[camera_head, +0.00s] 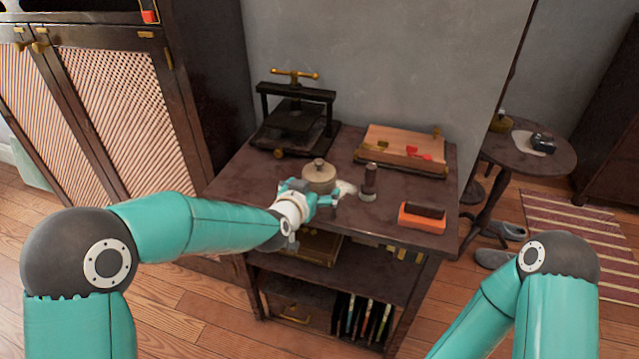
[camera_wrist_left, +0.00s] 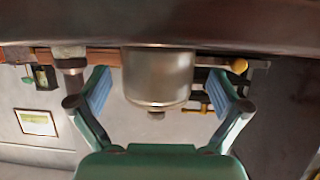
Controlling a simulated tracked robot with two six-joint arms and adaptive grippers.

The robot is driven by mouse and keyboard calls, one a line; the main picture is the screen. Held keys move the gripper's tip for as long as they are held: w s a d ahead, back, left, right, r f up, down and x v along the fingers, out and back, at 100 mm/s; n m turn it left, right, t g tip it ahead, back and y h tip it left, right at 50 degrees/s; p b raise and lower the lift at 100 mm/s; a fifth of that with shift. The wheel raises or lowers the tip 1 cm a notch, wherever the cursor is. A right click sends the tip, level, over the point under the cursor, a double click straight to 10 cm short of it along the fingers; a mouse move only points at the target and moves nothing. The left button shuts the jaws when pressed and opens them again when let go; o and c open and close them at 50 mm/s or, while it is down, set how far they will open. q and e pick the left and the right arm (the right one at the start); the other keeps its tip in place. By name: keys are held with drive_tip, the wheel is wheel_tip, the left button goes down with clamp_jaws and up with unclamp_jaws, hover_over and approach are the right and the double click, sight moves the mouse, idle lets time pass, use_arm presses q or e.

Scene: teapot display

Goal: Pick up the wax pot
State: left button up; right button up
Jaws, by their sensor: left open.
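The wax pot (camera_head: 319,174) is a small round beige pot with a knobbed lid, standing upright on the dark wooden stand. In the left wrist view, which is upside down, the pot (camera_wrist_left: 157,76) appears between the two blue finger pads. My left gripper (camera_head: 311,194) is open at the near side of the pot and hides its lower front in the head view. A gap shows between the pot and each finger in the left wrist view (camera_wrist_left: 162,93). My right gripper is out of view; only its arm shows at lower right.
A black press (camera_head: 293,115) with a brass handle stands behind the pot. A dark-handled stamp (camera_head: 369,182) stands to its right, with a small pale item between. An orange block (camera_head: 422,217) lies near the right edge; a wooden board (camera_head: 400,147) lies at the back.

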use_arm(q)
drive_tip(key=x, duration=0.3)
drive_tip(key=shift+w+d+f, duration=0.15)
drive_tip(key=shift+w+d, duration=0.1)
drive_tip(key=c, duration=1.2)
drive_tip(key=shift+c, duration=1.3)
drive_tip(key=shift+r, duration=0.3)
